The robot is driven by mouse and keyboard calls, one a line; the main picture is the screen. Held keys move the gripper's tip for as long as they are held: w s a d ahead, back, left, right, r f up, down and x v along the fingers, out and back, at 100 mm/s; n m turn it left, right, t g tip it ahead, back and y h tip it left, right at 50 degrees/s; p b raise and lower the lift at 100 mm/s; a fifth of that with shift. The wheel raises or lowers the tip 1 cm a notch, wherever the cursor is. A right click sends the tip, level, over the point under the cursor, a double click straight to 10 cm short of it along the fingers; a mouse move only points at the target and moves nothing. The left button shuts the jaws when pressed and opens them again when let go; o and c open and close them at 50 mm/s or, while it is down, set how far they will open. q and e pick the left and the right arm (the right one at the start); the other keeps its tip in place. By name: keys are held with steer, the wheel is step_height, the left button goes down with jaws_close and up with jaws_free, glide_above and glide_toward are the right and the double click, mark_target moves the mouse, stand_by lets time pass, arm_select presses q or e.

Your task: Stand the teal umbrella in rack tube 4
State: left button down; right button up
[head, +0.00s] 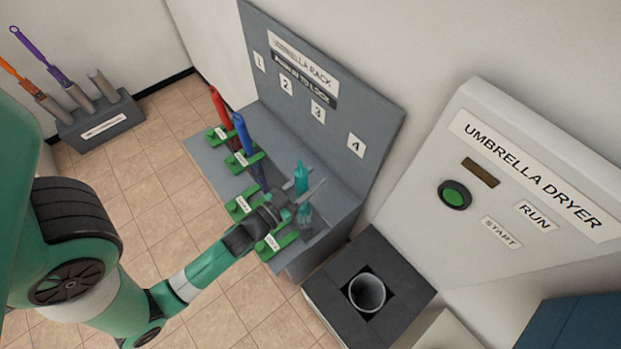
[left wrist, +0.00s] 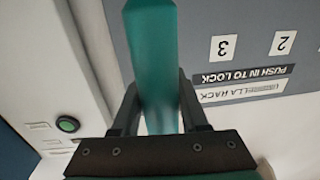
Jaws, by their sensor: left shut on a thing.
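The teal umbrella (head: 301,178) is upright over the near right end of the umbrella rack (head: 225,152), by the label 4. My left gripper (head: 295,203) is shut on it. In the left wrist view the teal umbrella (left wrist: 152,60) runs up between the two fingers of my left gripper (left wrist: 155,108). Its lower end is hidden behind the gripper and arm, so I cannot tell whether it is inside tube 4. The green holder (head: 277,243) at that end shows partly beside the gripper. My right gripper is in neither view.
A red umbrella (head: 218,104) and a blue umbrella (head: 243,134) stand in the rack farther left. The umbrella dryer (head: 480,190) with its open round tube (head: 367,292) is at right. A grey stand (head: 100,121) with orange and purple umbrellas is at far left.

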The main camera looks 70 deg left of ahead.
arm_select(q)
step_height(320, 180, down, 7)
steer(key=b, duration=0.6)
steer(key=shift+f, duration=0.15)
steer(key=shift+c, duration=1.8)
jaws_free()
step_height(320, 180, up, 30)
steer(key=p, duration=3)
steer(key=shift+r, duration=0.2)
